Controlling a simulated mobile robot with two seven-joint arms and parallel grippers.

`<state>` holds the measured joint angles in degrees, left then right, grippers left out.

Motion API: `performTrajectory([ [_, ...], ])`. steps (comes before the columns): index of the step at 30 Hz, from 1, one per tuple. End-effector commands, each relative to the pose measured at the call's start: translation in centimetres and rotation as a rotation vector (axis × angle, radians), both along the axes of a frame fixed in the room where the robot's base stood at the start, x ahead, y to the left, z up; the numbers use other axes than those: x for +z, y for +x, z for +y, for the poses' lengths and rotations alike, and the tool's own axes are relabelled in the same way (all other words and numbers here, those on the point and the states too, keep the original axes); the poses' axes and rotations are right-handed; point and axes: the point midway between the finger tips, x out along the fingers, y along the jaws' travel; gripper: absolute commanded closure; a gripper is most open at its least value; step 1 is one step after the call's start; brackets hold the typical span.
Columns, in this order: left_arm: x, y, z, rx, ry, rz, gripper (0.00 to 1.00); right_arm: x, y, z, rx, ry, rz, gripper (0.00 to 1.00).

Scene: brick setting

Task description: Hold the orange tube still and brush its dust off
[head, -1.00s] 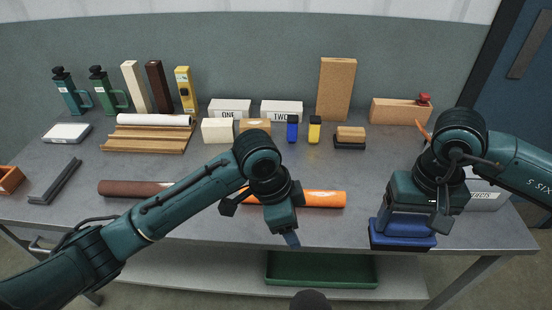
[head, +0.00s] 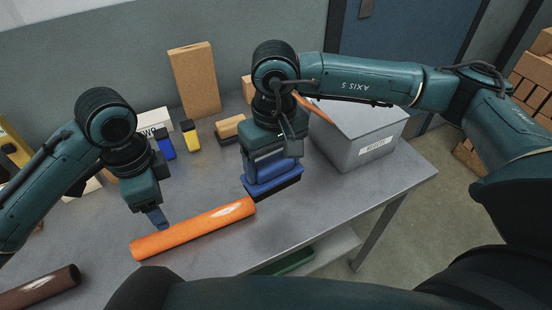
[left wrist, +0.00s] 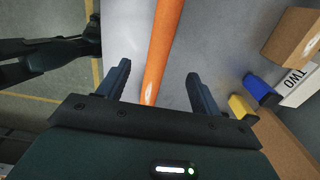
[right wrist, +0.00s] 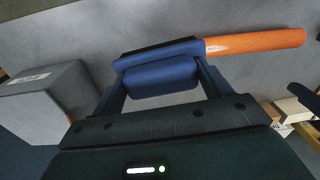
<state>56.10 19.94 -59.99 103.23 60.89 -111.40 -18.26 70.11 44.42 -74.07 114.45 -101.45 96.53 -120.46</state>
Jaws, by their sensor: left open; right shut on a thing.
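My left gripper (head: 157,217) is open and empty just above the tube's left half; I see no contact. My right gripper (head: 268,160) is shut on a blue brush (head: 271,176) with a dark underside. The brush is beside the tube's right end; I cannot tell whether they touch. The right wrist view shows the brush's blue grip (right wrist: 160,77) between the fingers.
A dark brown tube (head: 40,288) lies at the front left. A grey labelled box (head: 362,137) stands to the right. Behind are a tall cork block (head: 194,80), a wooden brush (head: 229,127), and yellow (head: 189,133) and blue (head: 165,145) small blocks. The table's front edge is close.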

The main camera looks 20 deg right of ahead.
Motion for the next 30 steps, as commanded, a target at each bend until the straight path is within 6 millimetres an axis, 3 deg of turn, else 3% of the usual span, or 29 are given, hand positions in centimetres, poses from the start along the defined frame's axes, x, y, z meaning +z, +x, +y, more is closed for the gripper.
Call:
performTrajectory([
  [1, 0.0, 0.0, 0.0, 0.000, 0.000, 0.000, 0.35, 0.6, 0.5, 1.8, 0.066, 0.006, -0.005, 0.41],
  [6, 0.0, 0.0, 0.0, 0.001, -0.001, 0.000, 0.35, 2.1, 1.3, 6.8, 0.281, 0.003, -0.009, 0.41],
  [11, 0.0, 0.0, 0.0, 0.001, -0.001, 0.000, 0.35, 2.9, 1.5, 9.5, 0.407, -0.011, -0.011, 0.41],
  [17, -1.3, 0.0, 0.0, 0.002, 0.000, 0.003, 0.35, 3.1, 1.5, 10.2, 0.442, -0.016, -0.012, 0.41],
  [30, -9.2, -0.1, 0.0, 0.001, 0.001, 0.003, 0.35, 3.1, 1.5, 10.1, 0.438, -0.015, -0.012, 0.41],
])
